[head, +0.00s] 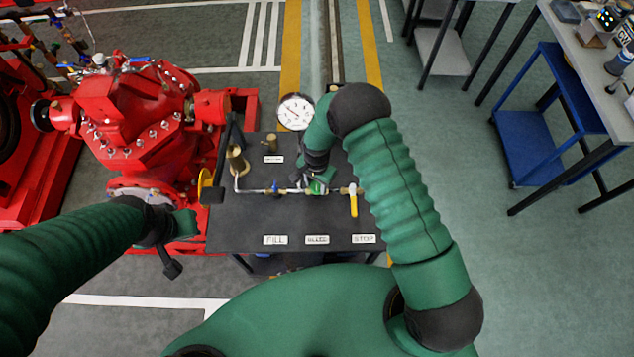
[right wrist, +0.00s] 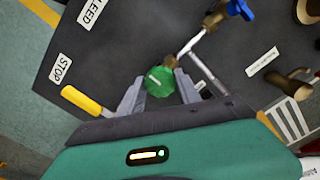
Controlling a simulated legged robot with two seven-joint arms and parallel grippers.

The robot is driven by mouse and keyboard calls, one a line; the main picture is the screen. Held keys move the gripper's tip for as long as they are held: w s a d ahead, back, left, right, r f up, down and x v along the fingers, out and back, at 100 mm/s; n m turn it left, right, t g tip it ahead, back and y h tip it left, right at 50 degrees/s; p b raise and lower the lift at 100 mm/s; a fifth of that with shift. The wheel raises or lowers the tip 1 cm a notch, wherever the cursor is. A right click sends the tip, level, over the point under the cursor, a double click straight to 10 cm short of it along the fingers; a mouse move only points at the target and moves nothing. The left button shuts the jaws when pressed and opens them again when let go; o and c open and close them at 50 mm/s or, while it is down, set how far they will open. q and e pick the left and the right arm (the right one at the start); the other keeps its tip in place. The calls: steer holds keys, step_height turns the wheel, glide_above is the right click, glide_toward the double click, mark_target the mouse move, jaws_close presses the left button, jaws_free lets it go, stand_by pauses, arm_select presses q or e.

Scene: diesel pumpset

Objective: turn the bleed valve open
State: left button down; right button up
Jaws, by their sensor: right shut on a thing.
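The bleed valve's green round knob (right wrist: 160,80) sits on the thin pipe, in line with the BLEED label (head: 317,239) in the head view. My right gripper (right wrist: 159,92) is shut on this knob, one finger on each side. A pale line shows on the knob's top in the wrist view. In the head view the gripper (head: 314,186) and forearm partly cover the knob. My left gripper (head: 174,258) is away to the left, beside the panel's edge; its jaw opening cannot be made out.
The dark panel (head: 235,228) also bears a blue-handled valve (head: 275,187), a yellow lever (head: 353,202) by the STOP label, brass fittings (head: 237,160) and a gauge (head: 295,111). A red pump (head: 135,110) stands left. A bench and a blue cart (head: 545,140) stand right.

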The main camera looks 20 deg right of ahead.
steer(key=shift+w+d, duration=0.2)
jaws_close()
steer(key=shift+r, duration=0.1)
